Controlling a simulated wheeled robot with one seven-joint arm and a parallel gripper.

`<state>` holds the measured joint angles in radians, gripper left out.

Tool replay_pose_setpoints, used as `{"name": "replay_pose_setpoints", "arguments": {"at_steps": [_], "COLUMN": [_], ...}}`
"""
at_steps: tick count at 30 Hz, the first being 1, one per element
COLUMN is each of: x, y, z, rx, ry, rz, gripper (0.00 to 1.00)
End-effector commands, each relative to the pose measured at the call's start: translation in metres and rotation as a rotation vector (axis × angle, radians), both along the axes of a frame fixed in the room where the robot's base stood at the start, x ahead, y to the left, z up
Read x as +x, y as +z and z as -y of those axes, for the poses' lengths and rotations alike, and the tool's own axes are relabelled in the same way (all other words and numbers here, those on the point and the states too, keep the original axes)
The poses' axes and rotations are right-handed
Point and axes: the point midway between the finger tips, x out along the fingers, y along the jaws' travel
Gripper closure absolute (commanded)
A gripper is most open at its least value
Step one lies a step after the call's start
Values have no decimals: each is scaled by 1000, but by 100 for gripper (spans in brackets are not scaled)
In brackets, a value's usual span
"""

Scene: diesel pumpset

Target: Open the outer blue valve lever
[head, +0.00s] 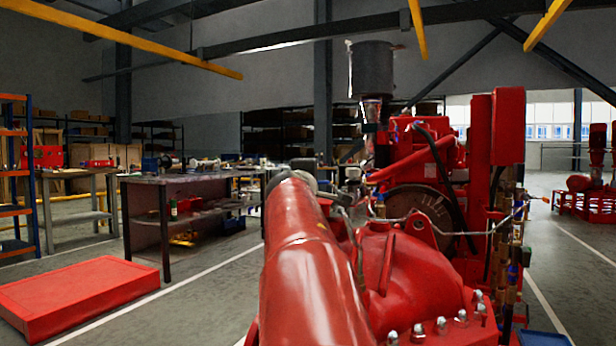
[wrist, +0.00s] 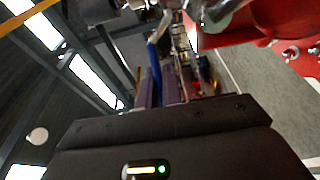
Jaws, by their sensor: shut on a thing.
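In the wrist view, a long blue lever (wrist: 154,62) runs down between the two dark purplish fingers of my gripper (wrist: 159,82). My gripper is shut on it. The lever's lower end is hidden by the dark gripper housing. Beyond the fingers are brass-coloured and grey pipe fittings (wrist: 182,45). In the head view, small brass and blue fittings (head: 513,272) run down the right side of the red pumpset (head: 395,262). I cannot tell there which blue part is the outer lever, and my gripper does not show in that view.
Red machine parts (wrist: 278,22) lie close to the gripper at upper right in the wrist view. A thin pipe (head: 480,232) crosses the pumpset. A workbench (head: 165,181) and a red platform (head: 80,293) stand at left. The floor at right (head: 575,270) is mostly clear.

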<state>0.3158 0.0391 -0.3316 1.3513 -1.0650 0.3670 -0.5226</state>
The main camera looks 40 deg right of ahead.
Motion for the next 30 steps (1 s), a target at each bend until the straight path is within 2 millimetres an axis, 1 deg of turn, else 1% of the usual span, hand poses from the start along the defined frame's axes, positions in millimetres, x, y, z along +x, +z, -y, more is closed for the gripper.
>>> {"name": "replay_pose_setpoints", "arguments": {"at_steps": [1, 6, 30], "x": [-6, -13, -23], "y": [5, 4, 1], "z": [1, -1, -6], "rx": [7, 6, 2], "ry": [20, 92, 251], "rz": [-2, -2, -5], "gripper": [100, 100, 100]}}
